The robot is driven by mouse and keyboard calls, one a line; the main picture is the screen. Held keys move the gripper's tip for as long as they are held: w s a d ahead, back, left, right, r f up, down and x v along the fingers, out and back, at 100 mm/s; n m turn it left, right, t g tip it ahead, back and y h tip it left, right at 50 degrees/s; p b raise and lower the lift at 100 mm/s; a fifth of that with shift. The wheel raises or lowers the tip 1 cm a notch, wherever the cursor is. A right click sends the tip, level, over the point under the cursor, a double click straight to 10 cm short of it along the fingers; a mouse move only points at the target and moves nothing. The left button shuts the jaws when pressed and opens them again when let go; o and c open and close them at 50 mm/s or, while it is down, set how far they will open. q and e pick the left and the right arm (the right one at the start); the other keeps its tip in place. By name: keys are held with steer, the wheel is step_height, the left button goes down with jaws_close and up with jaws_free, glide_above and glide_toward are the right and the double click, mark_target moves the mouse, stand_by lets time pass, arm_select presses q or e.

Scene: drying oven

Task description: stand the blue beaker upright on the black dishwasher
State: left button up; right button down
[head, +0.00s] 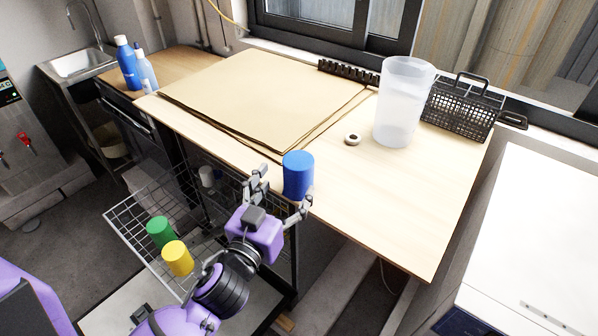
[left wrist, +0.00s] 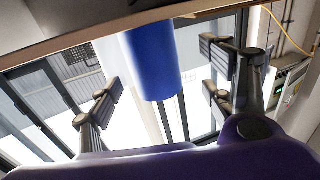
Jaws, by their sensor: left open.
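The blue beaker (head: 298,175) stands at the front edge of the wooden worktop, appearing upright. My left gripper (head: 281,193) is open just in front of it, with its fingers spread. In the left wrist view the blue beaker (left wrist: 152,62) shows in the gap between the fingers, with space visible on both sides. Below the worktop, a dark appliance with a pulled-out wire rack (head: 125,215) may be the black dishwasher; my left arm hides part of it. A green beaker (head: 160,232) and a yellow beaker (head: 178,258) lie in the rack. My right gripper is not seen.
The worktop (head: 390,220) is bare to the right of the beaker. A frosted container (head: 402,105), a small round object (head: 352,139) and a black basket (head: 462,108) stand farther back. Brown sheets (head: 265,95) cover the left. Bottles (head: 128,62) stand on the side counter.

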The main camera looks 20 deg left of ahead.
mark_target(292, 184)
arm_select(q)
steer(key=w, duration=0.2)
steer(key=w+d, duration=0.1)
steer(key=w, duration=0.1)
steer(key=shift+w+d+f+p, duration=0.1)
steer(key=shift+w+f+p, duration=0.05)
steer(key=shift+w+p, duration=0.25)
steer(key=shift+w+f, duration=0.2)
steer(key=shift+w, duration=0.25)
steer(key=shift+s, duration=0.1)
steer(key=c, duration=1.2)
